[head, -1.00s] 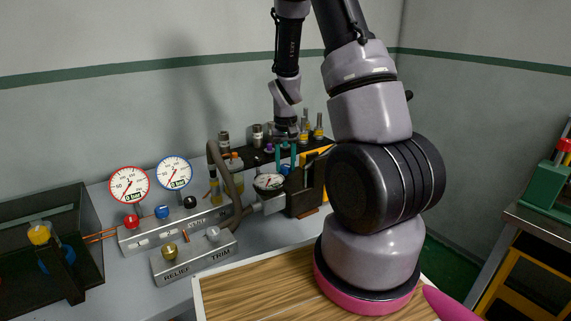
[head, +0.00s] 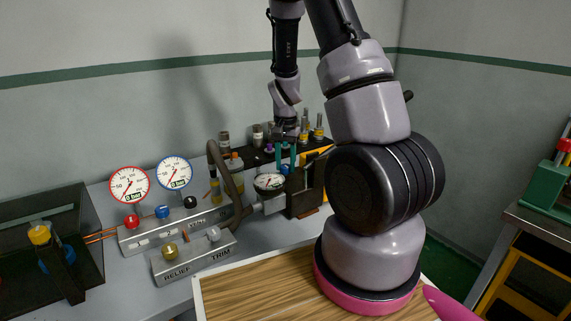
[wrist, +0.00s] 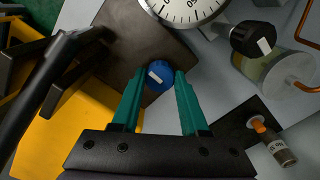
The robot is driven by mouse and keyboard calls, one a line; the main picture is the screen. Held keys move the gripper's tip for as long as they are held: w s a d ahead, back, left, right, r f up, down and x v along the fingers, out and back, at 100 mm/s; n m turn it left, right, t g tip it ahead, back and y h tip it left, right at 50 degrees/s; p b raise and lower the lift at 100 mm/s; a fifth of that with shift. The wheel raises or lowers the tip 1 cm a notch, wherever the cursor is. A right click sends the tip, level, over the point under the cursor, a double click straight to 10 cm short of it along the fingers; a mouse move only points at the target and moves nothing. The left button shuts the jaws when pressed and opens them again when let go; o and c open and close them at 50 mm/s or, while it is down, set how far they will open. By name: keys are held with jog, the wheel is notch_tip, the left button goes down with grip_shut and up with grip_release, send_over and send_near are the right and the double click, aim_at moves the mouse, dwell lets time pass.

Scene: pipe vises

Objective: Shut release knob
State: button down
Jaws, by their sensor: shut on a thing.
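The release knob appears to be the blue knob (wrist: 159,76) with a white mark on its top. It sits on a dark block (head: 304,190) beside a round dial gauge, and part of the blue knob (head: 285,169) shows in the head view. My gripper (wrist: 160,74) has its two teal fingers on either side of the knob and is shut on it. In the head view my gripper (head: 286,155) reaches down over the dark block from above, with the fingers partly visible.
The dial gauge (wrist: 185,8) is close beside the knob. A black knob (wrist: 252,39) on a clear cylinder is at right. A relief and trim block (head: 194,259) and two upright gauges (head: 130,184) (head: 174,172) stand left. Several bottles (head: 258,134) stand behind.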

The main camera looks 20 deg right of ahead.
jog(key=shift+w, duration=0.1)
jog(key=shift+c, duration=2.1)
grip_release()
notch_tip(320, 180, up, 11)
notch_tip(320, 180, up, 15)
jog(key=n+t+y, duration=0.2)
jog(key=t, duration=0.2)
send_over(285, 166)
jog(key=s+a, duration=0.4)
jog(key=s, duration=0.4)
jog(key=s+a+r+n+t, duration=0.1)
jog(key=s+r, duration=0.2)
jog(key=s, duration=0.3)
jog(key=s+a+r+n+t, duration=0.1)
jog(key=s+a+r+t, duration=0.1)
jog(key=s+r, duration=0.2)
jog(key=shift+s+a, duration=0.25)
jog(key=shift+s, duration=0.6)
